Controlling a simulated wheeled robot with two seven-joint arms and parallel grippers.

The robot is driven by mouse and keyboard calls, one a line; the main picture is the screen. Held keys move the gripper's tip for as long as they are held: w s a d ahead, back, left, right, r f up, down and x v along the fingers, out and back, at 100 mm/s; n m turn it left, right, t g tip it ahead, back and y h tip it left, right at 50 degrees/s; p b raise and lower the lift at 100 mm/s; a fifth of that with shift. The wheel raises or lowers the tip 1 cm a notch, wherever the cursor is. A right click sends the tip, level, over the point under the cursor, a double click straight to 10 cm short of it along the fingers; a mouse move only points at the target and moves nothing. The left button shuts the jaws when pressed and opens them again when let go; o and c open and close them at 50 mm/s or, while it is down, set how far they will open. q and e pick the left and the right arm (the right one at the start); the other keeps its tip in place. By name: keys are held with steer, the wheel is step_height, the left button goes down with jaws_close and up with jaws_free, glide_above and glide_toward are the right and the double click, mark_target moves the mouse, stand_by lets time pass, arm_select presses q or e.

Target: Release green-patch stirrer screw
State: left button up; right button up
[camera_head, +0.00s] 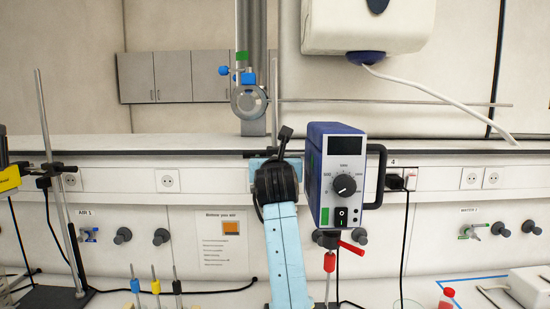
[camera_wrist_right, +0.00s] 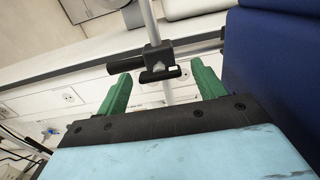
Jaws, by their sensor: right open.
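The stirrer is a blue and grey motor box (camera_head: 340,180) with a dial, a switch and a green patch (camera_head: 325,216), in the middle of the head view. Its blue side is at the right of the right wrist view (camera_wrist_right: 275,50). A black clamp with a screw handle (camera_wrist_right: 156,61) sits on an upright rod in the right wrist view. My right gripper (camera_wrist_right: 163,74) is open, its green fingers apart on either side of the clamp's lower part; contact cannot be told. In the head view my wrist hides these fingers. My left gripper is not in view.
A red-handled part (camera_head: 350,248) hangs under the stirrer. A second stand rod (camera_head: 55,165) rises at the left. Coloured small rods (camera_head: 155,286) stand at the lower left. A red-capped bottle (camera_head: 447,297) is at the lower right. A white dispenser (camera_head: 368,25) hangs above.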

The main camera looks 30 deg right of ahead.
steer(key=shift+w, duration=0.15)
steer(key=c, duration=1)
steer(key=shift+n, duration=0.3)
steer(key=n+p, duration=0.6)
steer(key=n, duration=1.1)
steer(key=shift+f, duration=0.1)
steer(key=shift+n, duration=0.4)
